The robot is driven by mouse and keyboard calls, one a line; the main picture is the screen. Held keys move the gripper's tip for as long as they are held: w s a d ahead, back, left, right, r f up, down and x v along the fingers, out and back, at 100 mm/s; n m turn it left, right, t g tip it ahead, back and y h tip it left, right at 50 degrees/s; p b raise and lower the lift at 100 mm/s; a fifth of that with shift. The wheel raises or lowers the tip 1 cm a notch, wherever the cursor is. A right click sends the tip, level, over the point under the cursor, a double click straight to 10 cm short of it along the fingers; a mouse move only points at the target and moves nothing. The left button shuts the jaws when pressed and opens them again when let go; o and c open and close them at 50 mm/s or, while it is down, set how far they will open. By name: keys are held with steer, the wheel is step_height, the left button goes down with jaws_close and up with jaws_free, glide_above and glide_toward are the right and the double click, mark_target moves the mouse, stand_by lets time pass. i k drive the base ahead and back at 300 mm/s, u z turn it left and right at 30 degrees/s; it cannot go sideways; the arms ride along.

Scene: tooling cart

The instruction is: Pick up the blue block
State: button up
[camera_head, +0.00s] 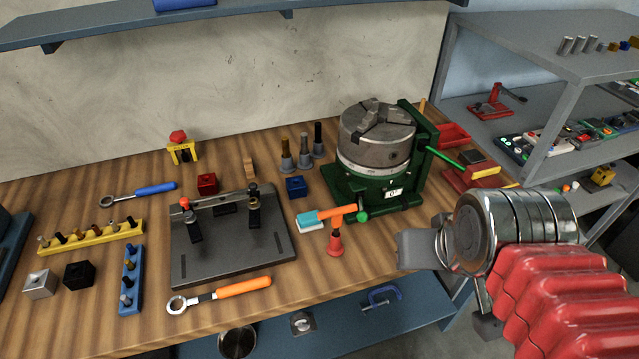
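The blue block (296,186) is a small dark-blue cube with a hole in its top. It sits on the wooden tabletop, just left of the green base of the chuck and in front of a row of grey tool holders. My gripper (418,252) is at the right, over the front right edge of the table, well apart from the block. Its grey end points left. My arm hides part of the gripper, and whether its fingers are apart cannot be made out. I see nothing held in it.
The green chuck fixture (375,150) stands between the block and the right side. An orange-and-blue tool (325,216) and a red screw jack (336,240) are in front of the block. A grey fixture plate (235,247) lies to its left. A shelf (150,22) overhangs the back.

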mark_target(300, 190)
steer(key=z, duration=0.35)
steer(key=k, duration=0.95)
steer(key=u, duration=0.9)
steer(key=i, duration=1)
steer(key=u, duration=0.1)
